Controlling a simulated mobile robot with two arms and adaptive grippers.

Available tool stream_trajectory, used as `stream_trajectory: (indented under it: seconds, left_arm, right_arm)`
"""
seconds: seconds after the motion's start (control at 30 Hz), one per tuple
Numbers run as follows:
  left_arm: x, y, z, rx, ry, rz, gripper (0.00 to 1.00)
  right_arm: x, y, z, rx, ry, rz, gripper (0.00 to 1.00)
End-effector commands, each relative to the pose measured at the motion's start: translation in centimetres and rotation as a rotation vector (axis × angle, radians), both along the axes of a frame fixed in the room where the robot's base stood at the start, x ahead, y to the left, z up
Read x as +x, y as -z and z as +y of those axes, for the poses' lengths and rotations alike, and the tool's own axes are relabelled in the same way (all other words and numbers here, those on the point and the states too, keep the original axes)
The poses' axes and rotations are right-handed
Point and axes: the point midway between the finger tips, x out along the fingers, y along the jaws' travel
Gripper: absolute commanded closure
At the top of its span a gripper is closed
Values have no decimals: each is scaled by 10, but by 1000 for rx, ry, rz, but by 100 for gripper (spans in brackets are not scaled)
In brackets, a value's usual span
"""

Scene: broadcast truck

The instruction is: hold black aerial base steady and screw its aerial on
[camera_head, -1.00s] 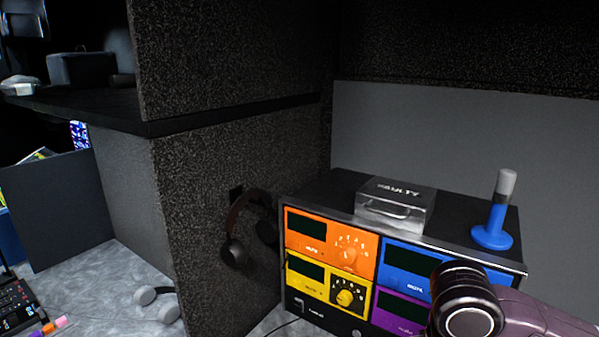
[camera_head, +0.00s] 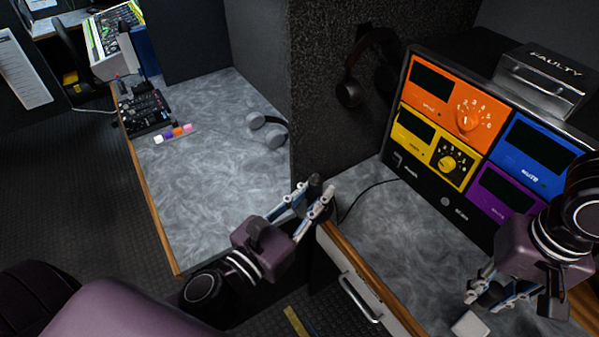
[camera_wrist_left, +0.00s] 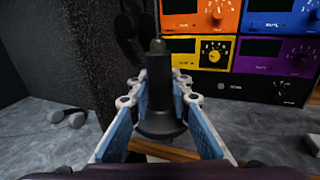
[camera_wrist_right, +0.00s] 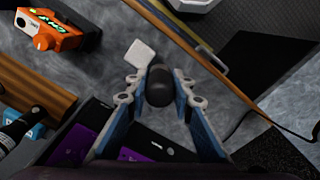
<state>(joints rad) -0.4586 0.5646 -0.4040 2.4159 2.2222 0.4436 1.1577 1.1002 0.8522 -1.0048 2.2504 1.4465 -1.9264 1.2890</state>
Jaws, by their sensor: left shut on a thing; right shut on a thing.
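My left gripper (camera_head: 312,197) is shut on the black aerial base (camera_wrist_left: 160,105), which stands upright between its blue-padded fingers in the left wrist view. The base has a flared foot and a narrow post with a grey tip. In the head view it is small and mostly covered by the fingers. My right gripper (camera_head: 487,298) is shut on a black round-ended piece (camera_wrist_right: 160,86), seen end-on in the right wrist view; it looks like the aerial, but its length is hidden. The two grippers are well apart, left above the counter's edge, right above the counter at right.
A rack with orange, yellow, blue and purple modules (camera_head: 445,203) stands behind, a FAULTY box (camera_head: 545,78) on top. A dark headset (camera_head: 352,92) hangs on the partition. A white block (camera_wrist_right: 141,54) lies on the counter. White headphones (camera_head: 268,130) and a mixer (camera_head: 148,112) lie left.

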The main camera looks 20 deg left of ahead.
Motion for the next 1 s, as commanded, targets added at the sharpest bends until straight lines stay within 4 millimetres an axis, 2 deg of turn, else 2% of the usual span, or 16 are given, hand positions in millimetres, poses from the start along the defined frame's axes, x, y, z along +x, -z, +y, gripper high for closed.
stream_trajectory:
  seconds: [0.1,0.2,0.4,0.57,0.87,1.0]
  left_arm:
    - [-3,2,-32,8,162,-7,100]
    - [-6,6,-54,4,273,-7,100]
    - [-10,9,-79,0,396,-6,100]
    - [-12,11,-86,-1,430,-3,100]
    - [-12,12,-86,-1,432,1,100]
    - [-12,12,-86,-2,431,0,100]
  right_arm:
    - [0,0,0,0,0,0,95]
    - [0,0,0,0,0,0,95]
    - [0,0,0,0,0,0,95]
    - [0,0,0,0,0,0,95]
    - [0,0,0,0,0,0,95]
    - [5,-4,8,2,-11,-2,95]
